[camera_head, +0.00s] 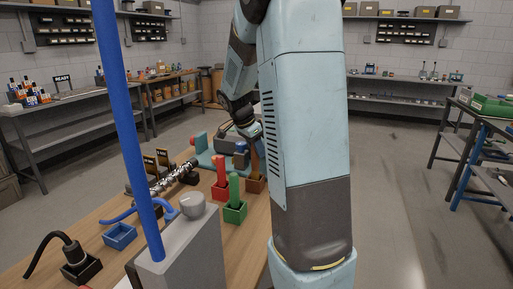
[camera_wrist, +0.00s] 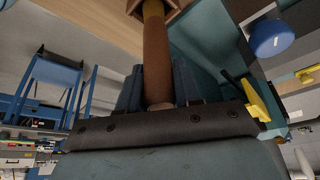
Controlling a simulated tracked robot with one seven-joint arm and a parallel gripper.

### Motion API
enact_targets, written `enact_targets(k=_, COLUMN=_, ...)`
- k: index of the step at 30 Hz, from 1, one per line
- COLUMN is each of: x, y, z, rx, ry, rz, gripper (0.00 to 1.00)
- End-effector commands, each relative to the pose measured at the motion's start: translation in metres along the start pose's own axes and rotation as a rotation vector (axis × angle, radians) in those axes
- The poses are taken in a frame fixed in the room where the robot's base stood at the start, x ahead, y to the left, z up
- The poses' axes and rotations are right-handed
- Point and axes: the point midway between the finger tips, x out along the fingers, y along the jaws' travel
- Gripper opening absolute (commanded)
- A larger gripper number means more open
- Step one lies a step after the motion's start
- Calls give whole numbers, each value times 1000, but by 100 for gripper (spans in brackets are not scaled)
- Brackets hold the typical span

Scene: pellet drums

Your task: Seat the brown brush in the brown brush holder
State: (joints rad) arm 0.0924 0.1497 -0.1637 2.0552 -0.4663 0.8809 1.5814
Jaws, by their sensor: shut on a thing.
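The brown brush (camera_wrist: 157,48) is a reddish-brown handle held between the two blue fingers of my gripper (camera_wrist: 157,84) in the wrist view. Its yellowish far end reaches the opening of the brown brush holder (camera_wrist: 173,8), a square box cut off by the top edge. In the head view the brush (camera_head: 259,164) stands roughly upright over the brown holder (camera_head: 255,185), and my gripper (camera_head: 251,140) is partly hidden by my arm. I cannot tell how deep the brush end sits in the holder.
A red brush in a red holder (camera_head: 219,192) and a green brush in a green holder (camera_head: 235,213) stand close by on the wooden table. A blue pole (camera_head: 130,130), a grey box (camera_head: 185,255) and a blue tray (camera_head: 120,236) are at the front left.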

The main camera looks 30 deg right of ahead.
Motion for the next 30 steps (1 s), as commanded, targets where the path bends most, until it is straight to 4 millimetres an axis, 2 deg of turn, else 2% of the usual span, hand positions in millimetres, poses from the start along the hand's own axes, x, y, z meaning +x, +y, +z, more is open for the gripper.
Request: enact_targets(k=30, x=19, y=0, z=8, rx=1, ry=0, rz=0, gripper=0)
